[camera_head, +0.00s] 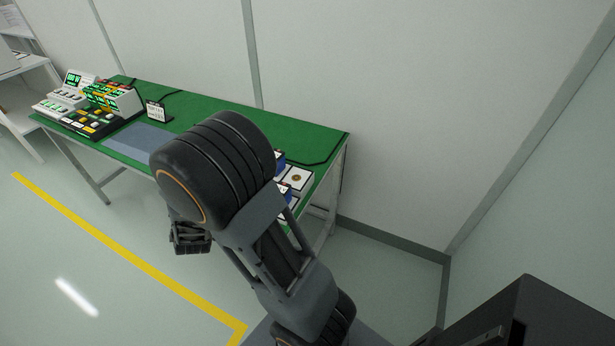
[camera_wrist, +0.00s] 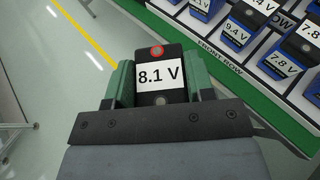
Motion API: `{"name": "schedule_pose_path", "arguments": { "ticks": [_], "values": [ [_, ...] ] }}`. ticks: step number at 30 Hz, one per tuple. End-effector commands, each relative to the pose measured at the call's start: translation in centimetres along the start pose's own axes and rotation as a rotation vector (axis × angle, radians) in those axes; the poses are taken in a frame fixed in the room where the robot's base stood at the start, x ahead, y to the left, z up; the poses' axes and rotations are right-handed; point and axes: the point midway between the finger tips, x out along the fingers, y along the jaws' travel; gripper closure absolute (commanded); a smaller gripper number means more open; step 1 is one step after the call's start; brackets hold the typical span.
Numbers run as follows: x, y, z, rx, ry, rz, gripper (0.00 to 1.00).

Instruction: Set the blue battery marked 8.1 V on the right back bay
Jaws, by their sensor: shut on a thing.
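The battery marked 8.1 V (camera_wrist: 158,76) is between the green fingers of my gripper (camera_wrist: 160,82) in the wrist view. Its dark top, white label and a red-ringed terminal show; its blue sides are hidden. In the head view my gripper (camera_head: 190,238) hangs over the floor in front of the green table, and the battery cannot be made out there. White bays (camera_head: 297,178) are at the table's right end, partly behind my arm; one bare bay with a round mark shows. I cannot tell which is the right back bay.
In the wrist view, a rack marked FRONT ROW (camera_wrist: 222,62) holds several blue batteries, including 9.4 V (camera_wrist: 238,26) and 7.8 V (camera_wrist: 282,64). The green table (camera_head: 310,138) has a grey mat (camera_head: 140,140), a small sign (camera_head: 156,111) and lit equipment (camera_head: 108,97) at left.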

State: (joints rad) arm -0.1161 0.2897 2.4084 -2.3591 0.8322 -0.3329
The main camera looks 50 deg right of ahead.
Motion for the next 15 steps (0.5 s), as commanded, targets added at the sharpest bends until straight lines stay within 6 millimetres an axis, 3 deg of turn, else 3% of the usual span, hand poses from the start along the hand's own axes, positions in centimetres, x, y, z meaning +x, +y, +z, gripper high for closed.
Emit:
{"name": "schedule_pose_path", "arguments": {
  "ticks": [1,6,12,15],
  "values": [
    [0.4,-1.4,2.1,0.037,-0.009,-0.067,0.85],
    [1.2,-6.8,6.9,0.137,-0.007,-0.311,0.85],
    [0.4,-13.2,11.0,0.251,-0.003,-0.590,0.85],
    [-0.2,-15.3,12.1,0.290,-0.001,-0.689,0.85]
  ]
}}
